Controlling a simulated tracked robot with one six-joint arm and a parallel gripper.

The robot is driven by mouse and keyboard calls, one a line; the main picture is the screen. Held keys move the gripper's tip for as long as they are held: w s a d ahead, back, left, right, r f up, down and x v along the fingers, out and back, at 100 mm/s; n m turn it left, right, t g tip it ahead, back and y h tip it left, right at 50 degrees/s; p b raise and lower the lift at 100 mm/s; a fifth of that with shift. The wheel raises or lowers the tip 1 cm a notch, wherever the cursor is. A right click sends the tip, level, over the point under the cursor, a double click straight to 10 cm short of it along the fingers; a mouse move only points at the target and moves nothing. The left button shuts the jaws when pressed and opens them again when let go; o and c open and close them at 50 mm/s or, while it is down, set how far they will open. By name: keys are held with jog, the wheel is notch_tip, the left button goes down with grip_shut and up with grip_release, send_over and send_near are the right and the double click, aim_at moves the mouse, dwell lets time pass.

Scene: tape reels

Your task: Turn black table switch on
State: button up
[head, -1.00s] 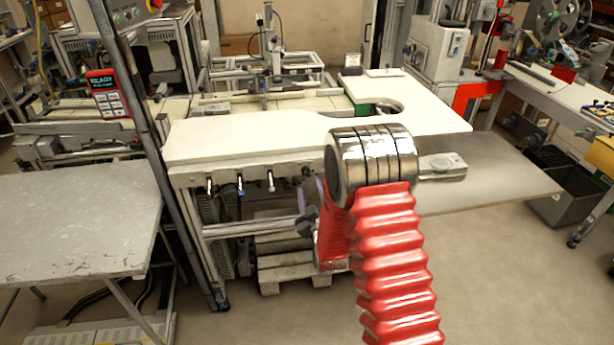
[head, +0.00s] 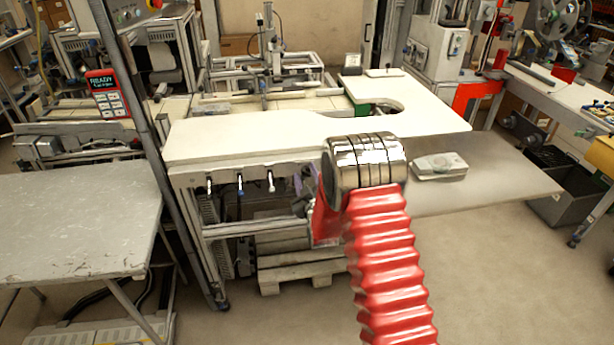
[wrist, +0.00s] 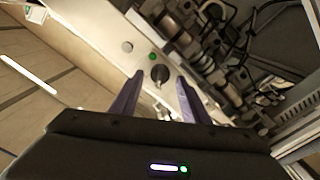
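The black switch (wrist: 160,74) is a round black knob on the pale front panel of the table, in the wrist view. My gripper (wrist: 160,82) is open there, its two purple fingers apart, one on each side of the knob in the picture. I cannot tell whether the fingertips reach past the knob or stop short, and no contact shows. In the head view, my red and chrome arm hides most of the gripper; a bit of purple finger (head: 299,184) shows at the front edge of the white table (head: 250,137).
A green button (wrist: 152,56) and a pale round fitting (wrist: 127,46) sit near the knob. Several small levers, one white-tipped (head: 271,182), hang under the table edge. A grey side table (head: 80,220) and dark post (head: 150,140) stand left.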

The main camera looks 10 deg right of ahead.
jog(key=c, duration=0.9)
jog(key=shift+d, duration=0.15)
jog(key=shift+c, duration=0.2)
